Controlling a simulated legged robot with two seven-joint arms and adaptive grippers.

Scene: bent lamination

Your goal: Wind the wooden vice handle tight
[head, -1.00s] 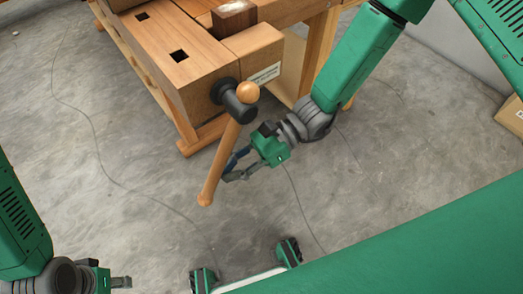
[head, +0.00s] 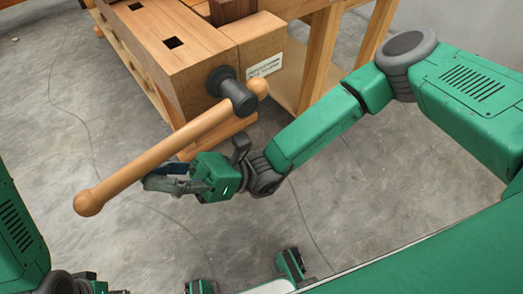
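The wooden vice handle (head: 150,159) is a long light-brown bar with rounded ends. It passes through the dark vice screw head (head: 236,95) on the bench vice's front jaw. Its long part slants down to the left and its short end shows at the upper right. My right gripper (head: 152,181) is just below the handle's long part, its fingers close against the underside. Whether they touch or enclose it cannot be told. My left gripper (head: 108,290) is at the bottom left, mostly cut off by the frame edge, away from the handle.
The wooden workbench (head: 150,28), with square holes in its top, stands at the upper left. A dark wooden block (head: 232,8) is at its jaw. Bare grey concrete floor (head: 90,120) with a thin dark line lies left of and below the handle.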

